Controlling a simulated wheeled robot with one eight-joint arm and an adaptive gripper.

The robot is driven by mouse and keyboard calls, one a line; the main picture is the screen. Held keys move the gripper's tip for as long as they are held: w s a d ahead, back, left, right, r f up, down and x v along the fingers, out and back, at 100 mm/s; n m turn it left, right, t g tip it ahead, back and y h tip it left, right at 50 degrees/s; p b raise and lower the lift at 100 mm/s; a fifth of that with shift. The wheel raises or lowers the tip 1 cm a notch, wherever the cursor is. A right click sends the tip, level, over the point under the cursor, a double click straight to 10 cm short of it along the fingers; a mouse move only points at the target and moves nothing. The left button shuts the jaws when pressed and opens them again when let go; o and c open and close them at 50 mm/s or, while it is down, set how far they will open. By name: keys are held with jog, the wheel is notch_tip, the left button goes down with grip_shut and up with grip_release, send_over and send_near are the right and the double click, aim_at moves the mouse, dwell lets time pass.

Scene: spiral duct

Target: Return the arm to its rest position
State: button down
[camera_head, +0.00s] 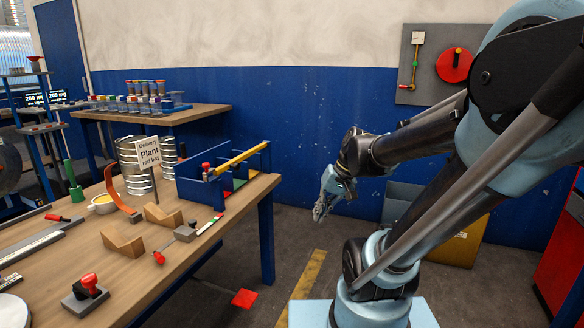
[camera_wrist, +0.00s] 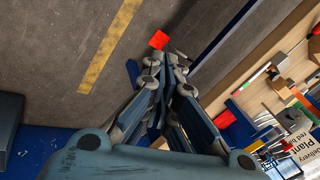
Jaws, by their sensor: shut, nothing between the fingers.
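My gripper (camera_head: 321,207) hangs at the end of my arm in the head view, over the floor to the right of the wooden workbench (camera_head: 125,272). It is clear of the bench and of the blue wall (camera_head: 300,120). In the wrist view my gripper (camera_wrist: 169,66) points toward the dark floor (camera_wrist: 190,25), with its fingers together and nothing held. My arm is bent and reaches in from the right side of the head view. The workbench also shows at the right of the wrist view (camera_wrist: 245,75).
A blue divided box (camera_head: 200,192) stands at the bench's right end, beside a "Delivery Plant red bay" sign (camera_head: 148,152). A red plate (camera_head: 245,298) is low by the bench. A yellow bin (camera_head: 455,248) and red cabinet (camera_head: 566,250) stand right. The floor between is open.

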jog(key=s+d+f+h, duration=0.4)
jog(key=s+d, duration=0.3)
jog(key=d, duration=0.3)
jog(key=shift+s+d+f+t+h, duration=0.25)
jog(key=shift+f+t+h, duration=0.05)
jog(key=shift+f, duration=0.2)
jog(key=shift+w+f, duration=0.2)
jog(key=shift+w, duration=0.25)
